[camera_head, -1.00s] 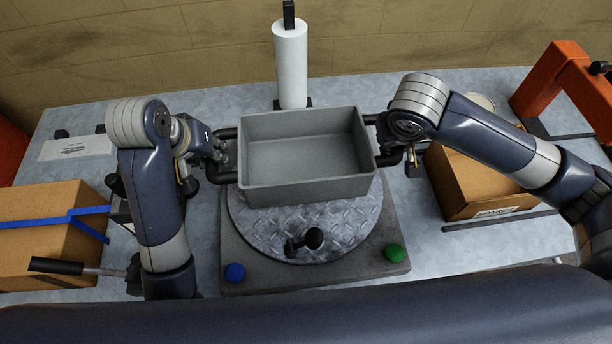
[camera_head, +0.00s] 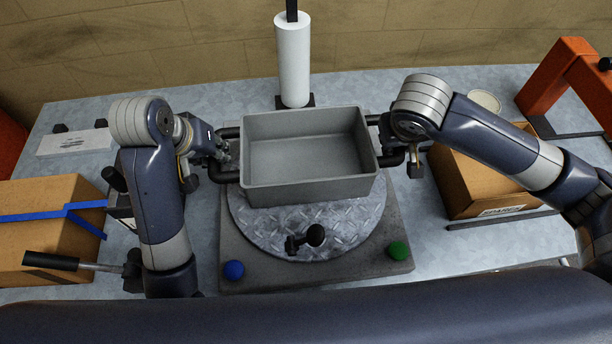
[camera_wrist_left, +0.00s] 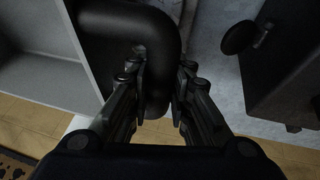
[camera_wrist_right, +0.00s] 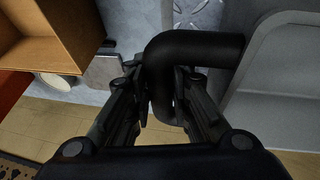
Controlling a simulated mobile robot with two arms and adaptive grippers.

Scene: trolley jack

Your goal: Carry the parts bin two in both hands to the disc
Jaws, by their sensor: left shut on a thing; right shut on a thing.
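The parts bin (camera_head: 307,190) is a grey, empty, open-topped box with a black bar handle on each side. It sits level over the back part of the round tread-plate disc (camera_head: 310,229); whether it touches the disc or hangs just above it I cannot tell. My left gripper (camera_head: 221,152) is shut on the left handle, which runs between its fingers in the left wrist view (camera_wrist_left: 160,75). My right gripper (camera_head: 411,157) is shut on the right handle, also seen between its fingers in the right wrist view (camera_wrist_right: 163,90). The bin hides the disc's back.
A white roll (camera_head: 293,65) stands behind. Cardboard boxes (camera_head: 40,235) (camera_head: 480,190) flank both sides.

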